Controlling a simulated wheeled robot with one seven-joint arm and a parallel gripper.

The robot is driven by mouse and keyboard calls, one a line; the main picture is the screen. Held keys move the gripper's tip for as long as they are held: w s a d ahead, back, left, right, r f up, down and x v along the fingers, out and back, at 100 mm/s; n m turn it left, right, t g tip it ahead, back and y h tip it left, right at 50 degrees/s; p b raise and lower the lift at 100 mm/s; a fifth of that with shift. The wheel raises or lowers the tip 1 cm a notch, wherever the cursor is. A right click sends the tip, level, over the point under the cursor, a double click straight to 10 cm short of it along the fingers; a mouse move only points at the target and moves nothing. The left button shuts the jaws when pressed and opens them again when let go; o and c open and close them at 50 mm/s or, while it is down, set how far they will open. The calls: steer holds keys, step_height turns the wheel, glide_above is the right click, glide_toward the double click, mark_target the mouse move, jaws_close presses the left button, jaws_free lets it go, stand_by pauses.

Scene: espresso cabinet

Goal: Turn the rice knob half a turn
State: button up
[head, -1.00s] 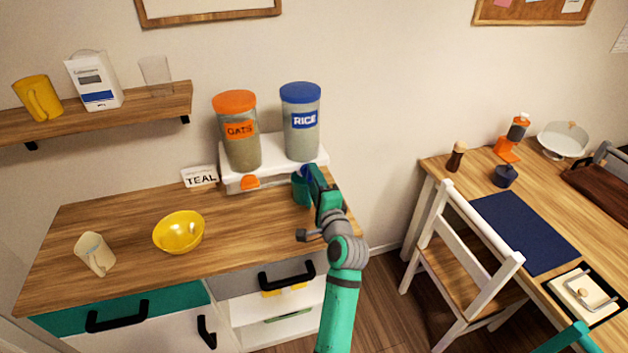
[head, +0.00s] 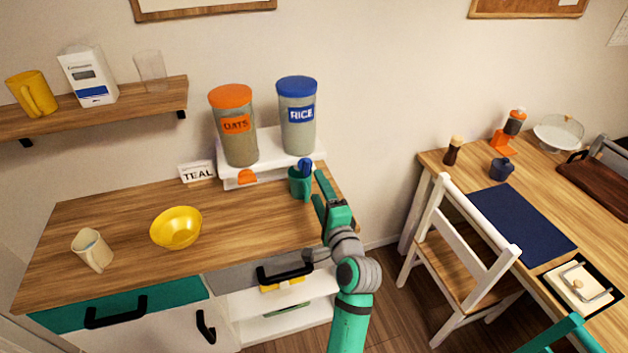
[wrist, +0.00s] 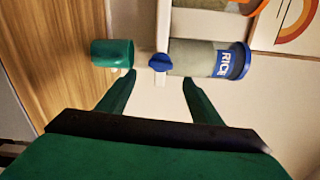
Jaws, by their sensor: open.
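The rice jar (head: 298,138), clear with a blue lid and blue RICE label, stands on the right of a white stand. Its blue knob (head: 305,166) sits on the stand's front, partly behind a teal cup (head: 300,184). My gripper (head: 320,188) is open and empty, just right of the cup and in front of the knob. In the wrist view the blue knob (wrist: 159,62) lies beyond and between the open fingertips (wrist: 158,78), with a visible gap. The rice jar (wrist: 200,58) extends right of it, and the teal cup (wrist: 112,54) is close on its left.
The oats jar (head: 236,140) with its orange knob (head: 247,177) is left of the rice jar. A TEAL card (head: 197,172), yellow bowl (head: 176,229) and cream mug (head: 92,250) stand on the wooden counter (head: 120,215). A chair (head: 450,240) and desk are on the right.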

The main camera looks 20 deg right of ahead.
mark_target(308, 169)
steer(key=shift+s, duration=1.85)
steer(key=c, duration=0.8)
steer(key=shift+o, duration=0.2)
steer(key=w+n, duration=0.3)
steer(key=n, duration=0.3)
steer(key=w+n, duration=0.4)
steer(key=n, duration=0.2)
steer(key=w+n, duration=0.4)
steer(key=n, duration=0.2)
steer(key=shift+r, duration=0.3)
jaws_close()
